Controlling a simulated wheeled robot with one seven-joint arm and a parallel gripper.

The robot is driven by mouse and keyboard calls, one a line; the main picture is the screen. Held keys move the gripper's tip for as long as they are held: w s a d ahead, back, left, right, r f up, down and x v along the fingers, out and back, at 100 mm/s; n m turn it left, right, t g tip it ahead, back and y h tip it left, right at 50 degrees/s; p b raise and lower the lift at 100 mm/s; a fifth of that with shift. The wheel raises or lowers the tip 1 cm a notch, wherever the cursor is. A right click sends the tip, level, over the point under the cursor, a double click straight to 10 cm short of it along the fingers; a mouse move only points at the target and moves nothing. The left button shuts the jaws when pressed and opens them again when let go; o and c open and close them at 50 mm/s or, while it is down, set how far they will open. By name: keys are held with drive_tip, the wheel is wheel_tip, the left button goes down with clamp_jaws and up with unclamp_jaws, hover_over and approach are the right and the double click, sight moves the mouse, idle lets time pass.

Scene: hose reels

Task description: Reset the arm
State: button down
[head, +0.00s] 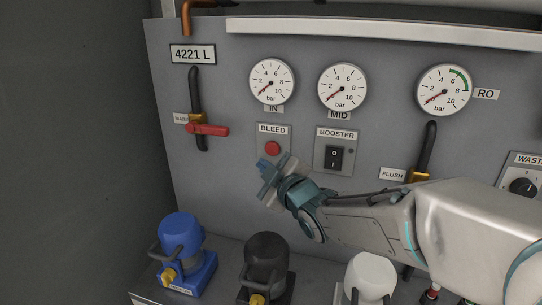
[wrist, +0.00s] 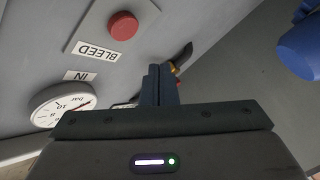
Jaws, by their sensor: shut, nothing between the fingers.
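My gripper (head: 264,167) is shut and empty in front of the grey panel in the head view. Its fingertips are just below the red BLEED button (head: 273,148) and left of the BOOSTER switch (head: 334,157). My arm reaches in from the right edge of the head view. In the wrist view my gripper's fingers (wrist: 160,84) are together with nothing between them. The BLEED button (wrist: 123,26) shows there at the upper left, apart from the fingers. I cannot tell the exact gap between the fingers and the panel.
Three gauges line the panel's top, including the IN gauge (head: 271,82). Blue (head: 182,238), black (head: 266,259) and white (head: 370,276) pumps stand below. Dark space left of the panel looks clear.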

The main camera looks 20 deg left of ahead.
drive_tip(key=shift+s, duration=0.3)
idle(0.4)
drive_tip(key=d+f+m+h, duration=0.2)
drive_tip(key=d+m+h, duration=0.1)
drive_tip(key=d, duration=0.5)
drive_tip(key=d+f+m+h+p, duration=0.1)
drive_tip(key=d+m+h, duration=0.3)
drive_tip(key=d, duration=0.5)
drive_tip(key=d+f+m+g+h, duration=0.1)
drive_tip(key=d+f+m+h, duration=0.2)
drive_tip(key=d, duration=0.6)
drive_tip(key=shift+s+d+f+m+h+p, duration=0.15)
drive_tip(key=shift+s+d+m+h+p, duration=0.1)
drive_tip(key=shift+m+h+p, duration=0.35)
drive_tip(key=s+d+f+m+g+h, duration=0.1)
drive_tip(key=s+d+f+m+g, duration=0.1)
drive_tip(key=s+d, duration=0.4)
drive_tip(key=s+d+f+m+g+h, duration=0.1)
drive_tip(key=s+d+f+m+g, duration=0.1)
drive_tip(key=s+d+m+g, duration=0.2)
drive_tip(key=s+d+m, duration=0.3)
drive_tip(key=s, duration=0.4)
drive_tip(key=shift+f+g+p, duration=0.35)
drive_tip(key=shift+g+p, duration=0.05)
